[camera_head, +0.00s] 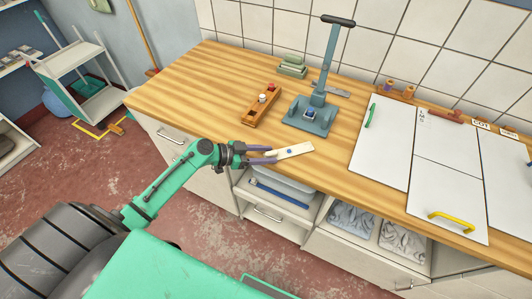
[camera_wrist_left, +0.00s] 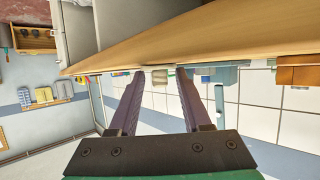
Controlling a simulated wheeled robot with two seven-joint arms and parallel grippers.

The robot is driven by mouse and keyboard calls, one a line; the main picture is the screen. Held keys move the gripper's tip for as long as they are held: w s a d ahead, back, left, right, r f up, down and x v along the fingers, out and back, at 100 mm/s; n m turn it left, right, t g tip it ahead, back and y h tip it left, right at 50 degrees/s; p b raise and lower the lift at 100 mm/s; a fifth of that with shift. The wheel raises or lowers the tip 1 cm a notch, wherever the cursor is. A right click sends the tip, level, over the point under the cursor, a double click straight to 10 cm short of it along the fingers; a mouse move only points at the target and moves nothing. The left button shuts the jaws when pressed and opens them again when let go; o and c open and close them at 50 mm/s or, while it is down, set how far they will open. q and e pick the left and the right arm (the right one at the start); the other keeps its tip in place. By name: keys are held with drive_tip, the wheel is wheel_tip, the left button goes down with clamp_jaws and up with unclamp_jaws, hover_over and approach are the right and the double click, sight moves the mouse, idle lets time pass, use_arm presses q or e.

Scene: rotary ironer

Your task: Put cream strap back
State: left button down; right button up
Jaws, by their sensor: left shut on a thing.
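The cream strap (camera_head: 296,151) is a short flat pale strip with a small blue spot, at the front edge of the wooden counter in the head view. My left gripper (camera_head: 272,155) is shut on its left end, with the strap pointing right over the counter. I cannot tell whether the strap touches the counter top. In the left wrist view, the fingers of my left gripper (camera_wrist_left: 158,78) point at the counter edge, and the strap is hard to make out between them. My right gripper is not in view.
A blue-grey lever press (camera_head: 311,117) stands behind the strap. A wooden rack (camera_head: 257,113) with small pegs lies left of it, and green folded pads (camera_head: 292,66) behind. White panels (camera_head: 383,141) cover the right counter. The left counter is clear.

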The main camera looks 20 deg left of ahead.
use_arm(q)
drive_tip(key=shift+s+d, duration=0.1)
drive_tip(key=c, duration=0.8)
unclamp_jaws()
drive_tip(key=shift+f, duration=0.1)
drive_tip(key=o, duration=0.4)
drive_tip(key=shift+o, duration=0.2)
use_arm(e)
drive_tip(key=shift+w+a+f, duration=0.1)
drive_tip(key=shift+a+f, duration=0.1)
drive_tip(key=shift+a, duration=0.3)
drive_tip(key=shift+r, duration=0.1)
